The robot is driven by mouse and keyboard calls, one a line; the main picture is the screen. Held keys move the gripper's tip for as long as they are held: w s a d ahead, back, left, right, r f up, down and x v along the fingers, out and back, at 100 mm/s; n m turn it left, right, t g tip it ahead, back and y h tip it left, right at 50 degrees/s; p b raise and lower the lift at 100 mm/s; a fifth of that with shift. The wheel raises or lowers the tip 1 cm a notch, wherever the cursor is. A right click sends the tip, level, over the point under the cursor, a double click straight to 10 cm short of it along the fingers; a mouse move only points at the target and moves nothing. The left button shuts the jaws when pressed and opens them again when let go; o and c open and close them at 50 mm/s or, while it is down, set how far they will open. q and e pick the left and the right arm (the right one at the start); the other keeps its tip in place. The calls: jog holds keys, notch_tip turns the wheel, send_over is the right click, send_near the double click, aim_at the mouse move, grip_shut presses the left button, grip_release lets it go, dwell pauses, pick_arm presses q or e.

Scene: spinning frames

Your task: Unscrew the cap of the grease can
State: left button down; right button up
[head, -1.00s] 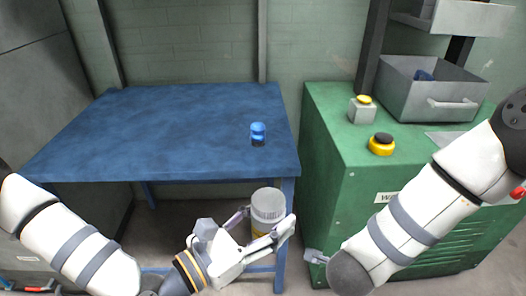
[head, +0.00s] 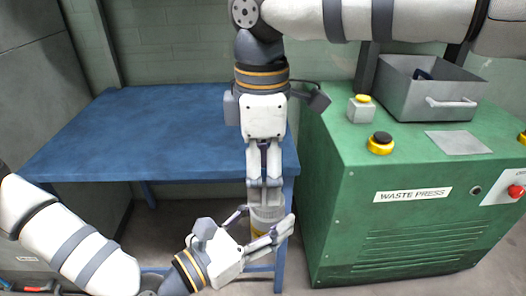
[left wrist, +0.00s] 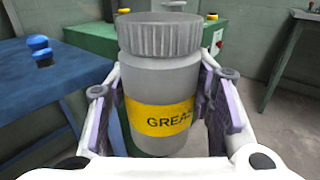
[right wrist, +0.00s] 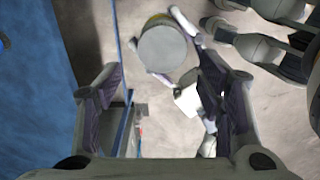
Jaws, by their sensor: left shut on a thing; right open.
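The grease can (head: 259,229) is a grey can with a yellow label reading GREA-. It stands upright in my left gripper (head: 265,226), which is shut around its body in front of the blue table. Its ribbed grey cap (left wrist: 160,37) is on the can in the left wrist view. My right gripper (head: 265,192) points down over the can, open, and hides part of the cap in the head view. In the right wrist view the round cap top (right wrist: 162,48) lies beyond the open fingers, toward the upper middle, and not gripped.
The blue table (head: 150,130) is behind the can. A small blue-topped item (left wrist: 40,48) on it is hidden in the head view. The green waste press (head: 400,220) stands right, with buttons (head: 380,143) and a grey bin (head: 425,95) on top.

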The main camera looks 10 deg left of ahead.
aim_at(264, 199)
notch_tip(264, 199, down, 4)
jog(key=shift+f, duration=0.1)
jog(key=c, duration=1.2)
jog(key=n, duration=0.7)
jog(key=shift+s+d, duration=0.1)
jog(key=n, duration=0.4)
jog(key=shift+s+d, duration=0.1)
jog(key=n, duration=0.3)
jog(key=shift+d+n, duration=0.15)
jog(key=shift+n, duration=0.25)
jog(key=n, duration=0.3)
jog(key=shift+n, duration=0.3)
jog(key=n, duration=0.4)
jog(key=shift+d, duration=0.2)
jog(key=n, duration=0.3)
jog(key=shift+n, duration=0.3)
jog(key=n, duration=0.3)
jog(key=shift+d+n, duration=0.1)
jog(key=shift+n, duration=0.2)
jog(key=n, duration=0.3)
jog(key=shift+w+n, duration=0.25)
jog(key=shift+n, duration=0.15)
jog(key=n, duration=0.7)
jog(key=shift+w, duration=0.2)
jog(key=n, duration=0.7)
jog(key=shift+w+a, duration=0.15)
jog(key=shift+a, duration=0.05)
jog(key=n, duration=0.6)
jog(key=shift+a, duration=0.1)
